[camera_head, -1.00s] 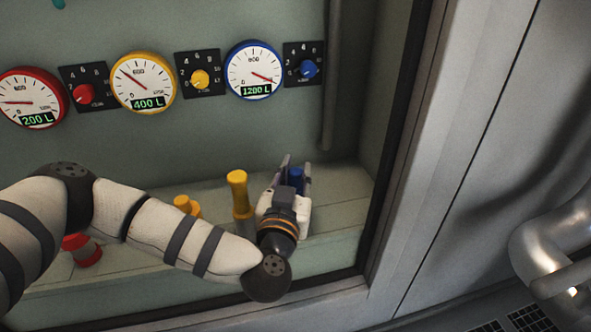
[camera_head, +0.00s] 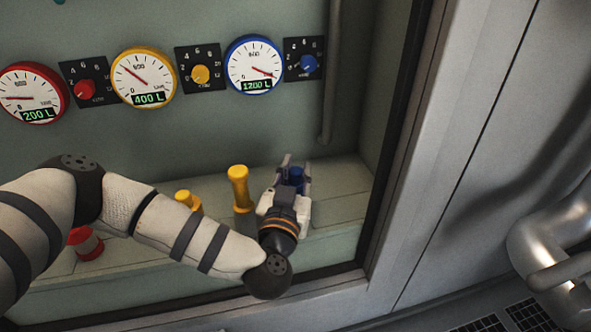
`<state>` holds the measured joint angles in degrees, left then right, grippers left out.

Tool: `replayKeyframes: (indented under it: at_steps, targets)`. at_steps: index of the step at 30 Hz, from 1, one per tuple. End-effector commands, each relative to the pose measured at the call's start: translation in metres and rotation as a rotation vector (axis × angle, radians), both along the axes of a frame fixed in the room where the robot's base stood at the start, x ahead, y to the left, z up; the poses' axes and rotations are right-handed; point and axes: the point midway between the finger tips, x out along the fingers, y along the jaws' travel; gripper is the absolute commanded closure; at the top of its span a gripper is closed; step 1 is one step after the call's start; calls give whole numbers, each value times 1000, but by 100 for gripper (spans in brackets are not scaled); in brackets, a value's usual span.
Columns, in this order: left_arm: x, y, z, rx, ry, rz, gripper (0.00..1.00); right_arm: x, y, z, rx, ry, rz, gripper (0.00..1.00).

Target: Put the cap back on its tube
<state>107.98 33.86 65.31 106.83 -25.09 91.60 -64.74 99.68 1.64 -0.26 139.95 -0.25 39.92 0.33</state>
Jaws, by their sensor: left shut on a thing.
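My left gripper (camera_head: 291,172) is shut on a blue cap (camera_head: 297,176) over the right part of the ledge. The gripper hides most of the cap and whatever is below it, so I cannot tell whether the cap touches a tube. A tall yellow tube (camera_head: 240,190) stands upright just left of the gripper. A shorter yellow piece (camera_head: 188,199) stands further left, partly behind my arm. My right gripper is not in view.
The pale ledge (camera_head: 338,184) is clear right of the gripper. Red, yellow and blue gauges (camera_head: 254,68) with matching knobs line the back wall. A dark vertical pipe (camera_head: 328,70) and the bay's dark frame (camera_head: 398,150) stand to the right.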

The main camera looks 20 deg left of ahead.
Motion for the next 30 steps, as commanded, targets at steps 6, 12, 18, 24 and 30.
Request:
replayKeyframes:
  at_steps: [6, 12, 18, 24, 30]
  targets:
    - [0, 0, -1, 0, 1, 0, 100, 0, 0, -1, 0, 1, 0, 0]
    - [0, 0, -6, 0, 1, 0, 100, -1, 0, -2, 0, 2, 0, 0]
    - [0, 0, -11, 0, 1, 0, 69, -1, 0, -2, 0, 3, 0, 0]
    - [0, 0, -11, 0, 1, 0, 55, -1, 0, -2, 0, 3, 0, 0]
    - [-3, -1, -12, 0, 2, 0, 55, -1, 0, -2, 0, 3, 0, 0]
